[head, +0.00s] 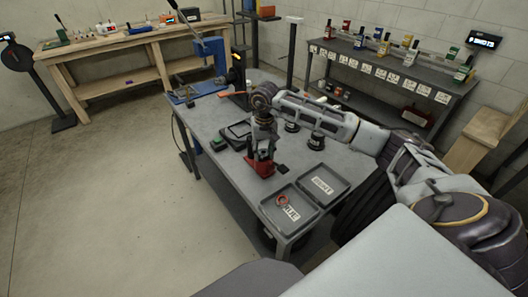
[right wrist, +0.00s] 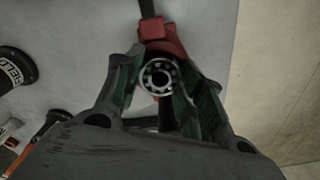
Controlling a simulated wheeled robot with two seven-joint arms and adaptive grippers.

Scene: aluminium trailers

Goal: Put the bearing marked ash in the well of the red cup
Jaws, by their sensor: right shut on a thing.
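My right gripper (head: 262,152) points down at the front part of the grey workbench. In the right wrist view its fingers (right wrist: 162,82) are shut on a round metal bearing (right wrist: 160,77) with balls showing around a dark bore. No mark on the bearing is readable. A red piece (head: 265,169), probably the red cup, stands on the bench right under the gripper. It also shows in the right wrist view (right wrist: 163,45), just beyond the bearing. Its well is hidden, and I cannot tell whether the bearing touches it. My left gripper is not in view.
Two shallow grey trays lie at the bench's front corner; the nearer tray (head: 286,222) holds a red ring (head: 282,200). Black round stands (head: 315,140) are to the right. A dark tray (head: 238,131) and a green-topped box (head: 218,145) are to the left.

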